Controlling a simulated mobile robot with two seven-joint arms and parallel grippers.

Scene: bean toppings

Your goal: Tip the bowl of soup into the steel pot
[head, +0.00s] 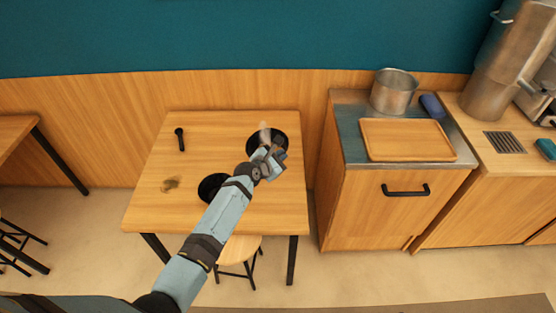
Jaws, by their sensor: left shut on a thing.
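The steel pot (395,94) stands upright on the metal top of the cabinet, at the back right. A dark round bowl (280,138) is at the right back of the wooden table. My left gripper (272,156) is at this bowl's near edge, shut on it. The gripper covers part of the bowl, so I cannot see its contents well or tell whether it is lifted. A second dark round thing (208,187) lies on the table, partly behind my left arm. My right gripper is not in view.
The wooden table (225,122) also bears a small black upright object (180,140) and a dark patch (171,184). A wooden tray (405,140) lies before the pot, with a blue item (432,105) beside it. A gap separates table and cabinet. A stool (238,248) stands below.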

